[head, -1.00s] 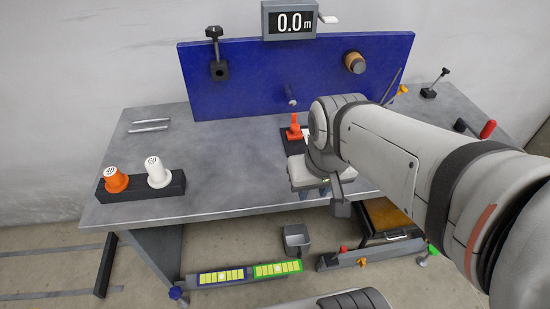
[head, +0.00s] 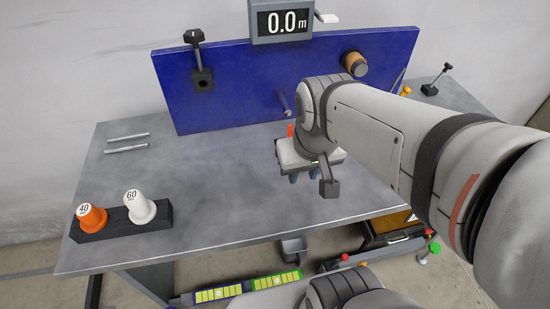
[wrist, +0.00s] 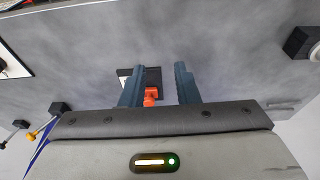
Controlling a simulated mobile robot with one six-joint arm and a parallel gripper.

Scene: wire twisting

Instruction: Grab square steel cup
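A small grey square steel cup (head: 293,246) is low down in the head view, just below the table's front edge and above the floor-level bar. Its upper part shows; its contents cannot be made out. My gripper (head: 304,177) points down over the front part of the table, above and behind the cup in the picture, well apart from it. The cup does not show in the wrist view.
The grey table (head: 210,200) carries a black holder with an orange (head: 90,217) and a white spool (head: 139,207), two metal rods (head: 127,142) and a blue upright panel (head: 230,95). An orange piece (wrist: 150,95) stands on a black base near the fingers. A yellow-marked bar (head: 220,293) lies below.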

